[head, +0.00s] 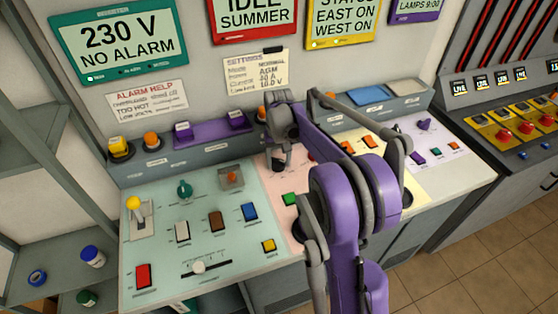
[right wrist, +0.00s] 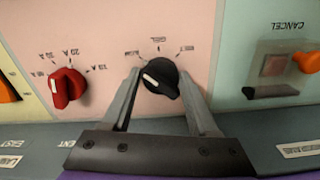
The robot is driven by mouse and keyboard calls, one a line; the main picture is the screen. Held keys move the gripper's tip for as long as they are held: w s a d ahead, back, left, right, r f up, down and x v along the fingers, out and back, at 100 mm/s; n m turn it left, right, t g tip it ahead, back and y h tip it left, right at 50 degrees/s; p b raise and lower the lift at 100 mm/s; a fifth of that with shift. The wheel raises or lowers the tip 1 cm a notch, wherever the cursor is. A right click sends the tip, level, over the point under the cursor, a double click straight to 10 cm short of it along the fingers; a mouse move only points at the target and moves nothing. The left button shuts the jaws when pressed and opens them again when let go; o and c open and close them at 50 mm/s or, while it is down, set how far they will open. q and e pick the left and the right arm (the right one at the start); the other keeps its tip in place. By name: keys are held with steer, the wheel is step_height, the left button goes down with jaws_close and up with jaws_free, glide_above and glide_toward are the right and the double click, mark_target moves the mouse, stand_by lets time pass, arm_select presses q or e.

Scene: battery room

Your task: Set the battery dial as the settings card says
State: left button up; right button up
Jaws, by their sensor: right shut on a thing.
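The battery dial (right wrist: 168,88) is a black knob on a pink panel in the right wrist view, with small labels around it that appear upside down and seem to include AGM and GEL. Its white mark lies on its left side, toward the AGM label. My right gripper (right wrist: 159,82) has one finger on each side of the dial and is shut on it. In the head view the right gripper (head: 279,152) reaches down to the pink panel and mostly hides the dial. The settings card (head: 256,72) hangs on the wall behind and seems to say AGM. My left gripper is not in view.
A red dial (right wrist: 66,87) with ampere labels sits left of the battery dial in the right wrist view. A covered cancel button (right wrist: 277,66) is to the right. In the head view the green panel (head: 150,270) carries a yellow-topped lever (head: 134,203), a teal knob (head: 184,188) and several switches.

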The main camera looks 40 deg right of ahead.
mark_target(278, 160)
steer(key=o, duration=1.3)
steer(key=shift+w+a, duration=0.1)
step_height(278, 160, up, 11)
steer(key=shift+f, duration=0.1)
